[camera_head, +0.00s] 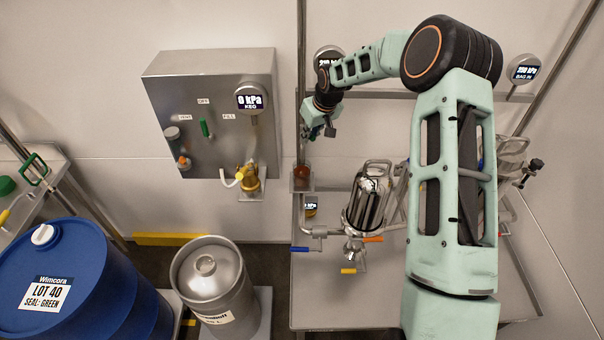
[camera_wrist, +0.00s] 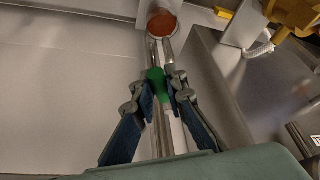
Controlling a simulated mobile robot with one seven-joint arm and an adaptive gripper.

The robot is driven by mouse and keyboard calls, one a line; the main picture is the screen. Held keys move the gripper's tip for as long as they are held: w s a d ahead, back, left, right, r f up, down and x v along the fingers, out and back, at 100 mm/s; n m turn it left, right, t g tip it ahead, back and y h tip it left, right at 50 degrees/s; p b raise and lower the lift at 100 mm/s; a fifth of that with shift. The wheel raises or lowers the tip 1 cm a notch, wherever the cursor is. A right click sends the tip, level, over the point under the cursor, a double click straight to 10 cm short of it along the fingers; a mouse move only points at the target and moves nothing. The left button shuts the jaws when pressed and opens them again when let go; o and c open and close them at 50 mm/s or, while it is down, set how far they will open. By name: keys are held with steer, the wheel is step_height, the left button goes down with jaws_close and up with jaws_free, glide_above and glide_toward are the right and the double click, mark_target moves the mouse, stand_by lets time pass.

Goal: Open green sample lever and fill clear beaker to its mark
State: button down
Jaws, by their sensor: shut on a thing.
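The green sample lever (camera_wrist: 156,76) shows in the wrist view, on thin steel piping. My gripper (camera_wrist: 162,90) has its two fingers on either side of it and is shut on it. In the head view my gripper (camera_head: 318,130) is beside the upright steel post, and its fingers hide the lever. A beaker (camera_wrist: 161,10) with orange-brown liquid is beyond the fingertips in the wrist view. In the head view the beaker (camera_head: 301,171) stands on a small bracket low on the post, below my gripper. I cannot make out its mark or exact level.
A steel panel (camera_head: 160,95) with another green handle (camera_head: 204,128) and a 0 kPa gauge (camera_head: 251,98) is left of the post. A steel filter housing (camera_head: 367,205) stands on the bench (camera_head: 330,290). A blue drum (camera_head: 85,275) and steel keg (camera_head: 215,280) stand lower left.

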steer(key=shift+w+d+n+p, duration=0.1)
steer(key=shift+d+n+p, duration=0.1)
steer(key=shift+n+p, duration=0.3)
